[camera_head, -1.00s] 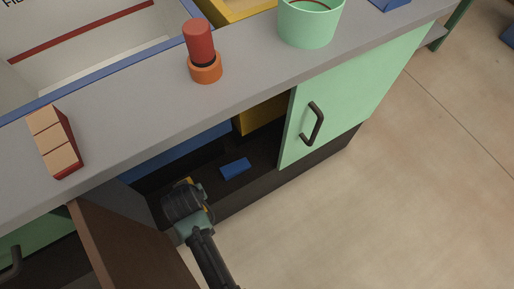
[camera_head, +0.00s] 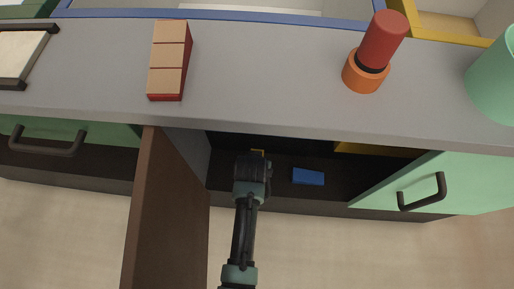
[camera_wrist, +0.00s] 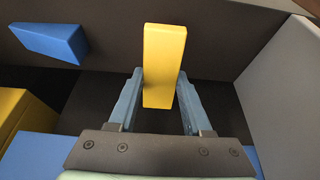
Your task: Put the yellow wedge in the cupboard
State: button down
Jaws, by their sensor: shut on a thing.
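The yellow wedge (camera_wrist: 164,62) is between the two fingers of my gripper (camera_wrist: 160,95) in the wrist view. My gripper is shut on it. I cannot tell whether the wedge touches the cupboard floor. A blue wedge-shaped brick (camera_head: 308,176) lies on the cupboard floor to the right of my gripper; it also shows in the wrist view (camera_wrist: 52,42).
The brown open door (camera_head: 160,215) stands to the left of my arm. A green door (camera_head: 440,185) stands at the right. A yellow thing (camera_wrist: 22,125) is inside the cupboard. Red-and-tan bricks (camera_head: 168,60) and a red cylinder in an orange ring (camera_head: 366,70) stand on the counter above.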

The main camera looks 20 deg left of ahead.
jog(key=shift+f+b, duration=1)
jog(key=shift+f, duration=0.9)
jog(key=shift+f, duration=0.2)
jog(key=shift+c, duration=1.7)
grip_release()
jog(key=shift+r, duration=0.1)
jog(key=shift+r, duration=0.4)
jog(key=p+v, duration=0.6)
jog(key=v, duration=0.5)
jog(key=shift+s+r+p, duration=0.15)
jog(key=shift+s+p, duration=0.1)
jog(key=shift+p, duration=0.05)
